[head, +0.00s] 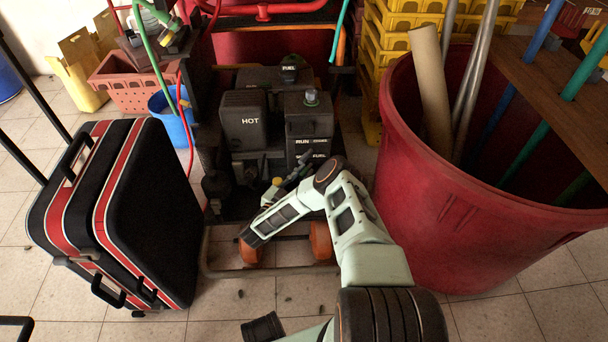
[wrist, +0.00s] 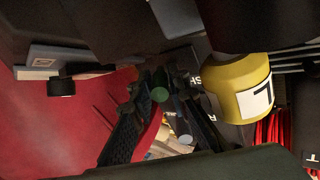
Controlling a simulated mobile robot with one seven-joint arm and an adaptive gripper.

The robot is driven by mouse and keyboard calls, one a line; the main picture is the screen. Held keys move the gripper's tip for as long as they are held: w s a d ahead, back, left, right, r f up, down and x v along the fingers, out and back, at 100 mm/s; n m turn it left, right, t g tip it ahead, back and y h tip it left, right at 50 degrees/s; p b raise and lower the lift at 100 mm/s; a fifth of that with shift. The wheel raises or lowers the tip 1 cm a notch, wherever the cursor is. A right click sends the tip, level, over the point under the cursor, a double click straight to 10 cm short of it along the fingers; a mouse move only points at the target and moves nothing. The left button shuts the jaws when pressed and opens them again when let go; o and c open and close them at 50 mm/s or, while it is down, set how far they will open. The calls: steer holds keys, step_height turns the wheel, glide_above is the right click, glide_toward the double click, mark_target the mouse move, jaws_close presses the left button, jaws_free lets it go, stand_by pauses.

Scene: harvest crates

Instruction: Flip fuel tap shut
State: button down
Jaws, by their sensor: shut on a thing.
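The dark engine (head: 285,115) stands behind the suitcase and the red bin, with HOT, RUN and FUEL lettering on it. My gripper (head: 300,172) reaches low against its front, below the FUEL lettering. In the wrist view, my gripper's dark fingers (wrist: 163,100) come together around a small dark part, which looks like the fuel tap (wrist: 159,94). The fingers cover most of it, so I cannot tell its lever angle. A yellow cylinder (wrist: 240,92) with a white label sits just right of the fingers. The tap is too small to make out in the head view.
A black and red suitcase (head: 150,215) stands at left. A large red bin (head: 450,225) holding poles stands close at right. Yellow crates (head: 395,45) are stacked behind. A blue bucket (head: 172,125) and red hose lie left of the engine. Tiled floor shows in front.

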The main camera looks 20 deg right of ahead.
steer(key=shift+w, duration=0.1)
steer(key=c, duration=1.8)
jaws_free()
steer(key=shift+c, duration=0.2)
steer(key=shift+d+t, duration=0.1)
steer(key=shift+t, duration=0.2)
